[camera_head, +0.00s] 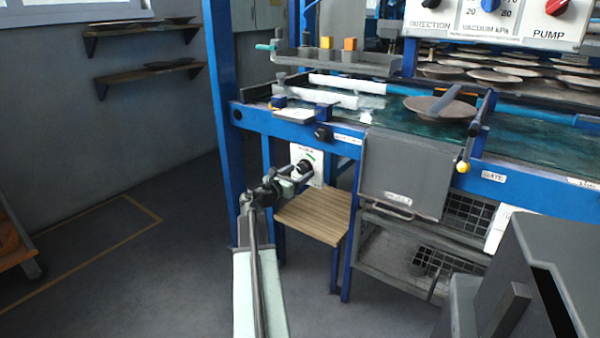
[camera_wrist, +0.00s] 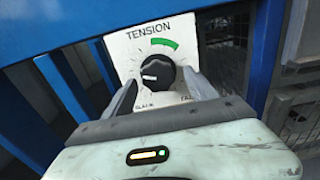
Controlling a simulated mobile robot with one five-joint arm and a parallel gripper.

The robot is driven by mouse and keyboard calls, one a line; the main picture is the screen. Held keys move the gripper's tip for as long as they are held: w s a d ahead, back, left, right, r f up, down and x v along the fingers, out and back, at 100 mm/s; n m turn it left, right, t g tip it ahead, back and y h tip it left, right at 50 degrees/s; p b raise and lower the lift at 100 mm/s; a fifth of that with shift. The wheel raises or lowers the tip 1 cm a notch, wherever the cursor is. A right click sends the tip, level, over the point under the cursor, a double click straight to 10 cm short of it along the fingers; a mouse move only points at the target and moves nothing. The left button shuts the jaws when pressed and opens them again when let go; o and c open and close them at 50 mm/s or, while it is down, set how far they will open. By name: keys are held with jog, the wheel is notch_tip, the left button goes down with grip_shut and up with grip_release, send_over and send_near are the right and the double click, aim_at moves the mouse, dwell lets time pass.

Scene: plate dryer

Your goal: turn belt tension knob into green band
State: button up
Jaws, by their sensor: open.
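The belt tension knob (camera_wrist: 157,70) is a round black knob on a white TENSION plate (camera_wrist: 122,44). Its white mark sits low on its left side, away from the green band (camera_wrist: 168,44) at the plate's upper right. My gripper (camera_wrist: 158,80) is open, with one finger on each side of the knob; whether the fingers touch it I cannot tell. In the head view, the knob (camera_head: 305,168) is on the blue frame's front, with my gripper (camera_head: 290,180) at its left. The plate's lower edge is partly hidden by my gripper.
A wooden step or shelf (camera_head: 318,214) lies just below the plate. A blue post (camera_head: 223,120) stands left of it, and a grey hanging panel (camera_head: 404,172) is at the right. A small black knob (camera_head: 322,133) sits on the rail above. Open floor lies left.

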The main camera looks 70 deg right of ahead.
jog(key=shift+s+d, duration=0.1)
jog(key=shift+d, duration=0.2)
jog(key=c, duration=1.4)
jog(key=shift+s+d+r, duration=0.1)
jog(key=shift+d, duration=0.3)
jog(key=shift+a, duration=0.5)
